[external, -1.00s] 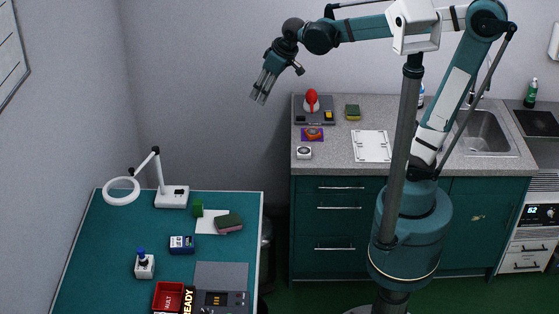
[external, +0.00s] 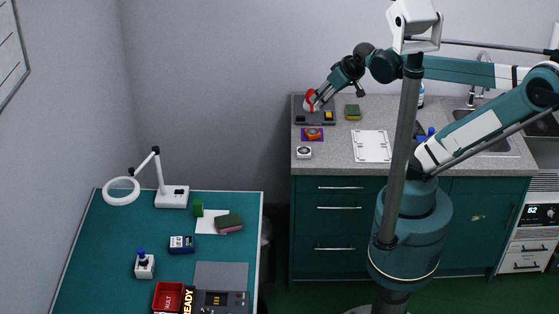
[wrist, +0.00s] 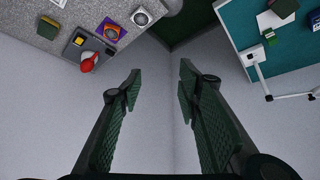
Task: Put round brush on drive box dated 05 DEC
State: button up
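My gripper (external: 317,99) is open and empty at the back counter. In the external view it overlaps the red-and-white object (external: 309,104) on a dark grey unit. In the wrist view, the fingers (wrist: 158,78) are apart with only wall between them, and the red-and-white object (wrist: 88,62) lies left of them, not between them. I cannot tell for sure which thing is the round brush. A dark, blue-topped item stands on a small white box (external: 144,271) on the teal table. A dark blue box (external: 182,245) lies nearby. No 05 DEC date is readable.
The counter also holds a purple-and-orange item (external: 313,134), a small white box (external: 304,153), a green-yellow sponge (external: 352,112) and a white board (external: 372,146). The teal table holds a ring lamp (external: 172,197), a red tray (external: 168,297) and a grey unit (external: 221,276).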

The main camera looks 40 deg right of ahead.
jog(key=shift+s+d+f, duration=0.55)
jog(key=shift+s+d, duration=0.25)
jog(key=shift+s, duration=0.05)
